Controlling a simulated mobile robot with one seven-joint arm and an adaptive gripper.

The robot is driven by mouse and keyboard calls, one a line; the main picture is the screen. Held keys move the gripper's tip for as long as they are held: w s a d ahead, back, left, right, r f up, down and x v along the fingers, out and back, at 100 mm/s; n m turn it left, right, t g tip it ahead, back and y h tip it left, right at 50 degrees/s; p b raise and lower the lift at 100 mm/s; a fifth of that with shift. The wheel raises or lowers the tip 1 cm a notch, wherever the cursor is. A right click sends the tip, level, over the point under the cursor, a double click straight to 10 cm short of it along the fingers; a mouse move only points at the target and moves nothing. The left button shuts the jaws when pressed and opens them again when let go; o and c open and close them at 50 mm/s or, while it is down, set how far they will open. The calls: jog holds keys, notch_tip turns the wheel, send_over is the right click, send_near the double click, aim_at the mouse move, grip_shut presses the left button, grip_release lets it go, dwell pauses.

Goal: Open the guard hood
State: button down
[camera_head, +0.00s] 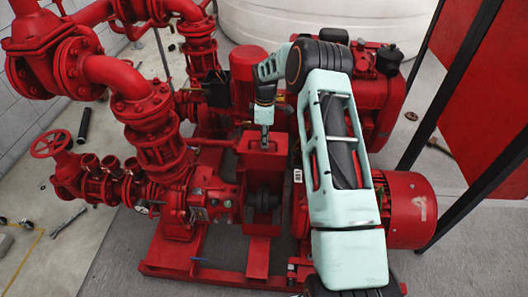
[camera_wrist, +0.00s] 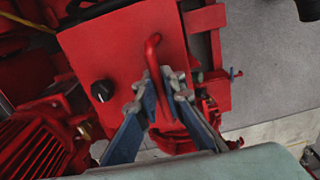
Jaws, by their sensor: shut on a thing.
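The guard hood (camera_head: 262,160) is a red box-like cover in the middle of the pumpset, between the pump and the motor. A dark coupling (camera_head: 264,200) shows just in front of and below it. My gripper (camera_head: 264,138) points down at the top of the hood. In the wrist view, the hood (camera_wrist: 110,45) is a flat red plate with a bent red bar handle (camera_wrist: 153,48). The two blue-grey fingers of my gripper (camera_wrist: 160,90) are closed around the handle's near part, hiding some of it. A black knob (camera_wrist: 103,90) sits on the plate, left of the fingers.
Red pipes and valves (camera_head: 130,95) crowd the left side. A red motor (camera_head: 410,210) lies right of my arm. A black-framed red panel (camera_head: 485,100) stands at the right, and a white tank (camera_head: 300,20) behind.

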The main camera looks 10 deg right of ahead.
jog(key=shift+w+d+r, duration=0.15)
jog(key=shift+w+r, duration=0.05)
jog(key=shift+w, duration=0.45)
jog(key=shift+w+d+r, duration=0.15)
jog(key=shift+w+r, duration=0.05)
jog(key=shift+w, duration=0.4)
jog(key=c, duration=2.3)
grip_release()
jog(key=shift+c, duration=0.2)
notch_tip(320, 180, up, 12)
jog(key=shift+w, duration=0.15)
